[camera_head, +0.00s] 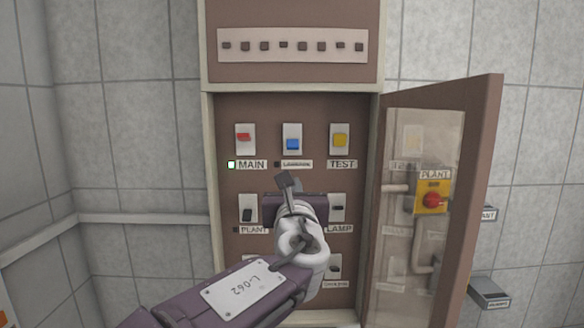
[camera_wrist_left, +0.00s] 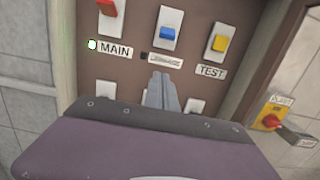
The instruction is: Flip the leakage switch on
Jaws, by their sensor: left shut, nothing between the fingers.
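The leakage switch (camera_head: 292,144) is a blue rocker on a white plate, in the middle of the panel's top row. Its blue part sits low on the plate. The small indicator (camera_head: 277,164) beside its label is dark. In the left wrist view the blue switch (camera_wrist_left: 168,33) is above the fingertips. My left gripper (camera_head: 288,181) is shut and empty, its tips just below the leakage label. The fingers also show in the left wrist view (camera_wrist_left: 161,90), apart from the switch. My right gripper is in neither view.
The red MAIN switch (camera_head: 244,138) is to the left, its indicator (camera_head: 231,165) lit. The yellow TEST switch (camera_head: 339,139) is to the right. PLANT (camera_head: 247,210) and LAMP (camera_head: 338,207) switches are lower. The cabinet door (camera_head: 476,180) stands open at right.

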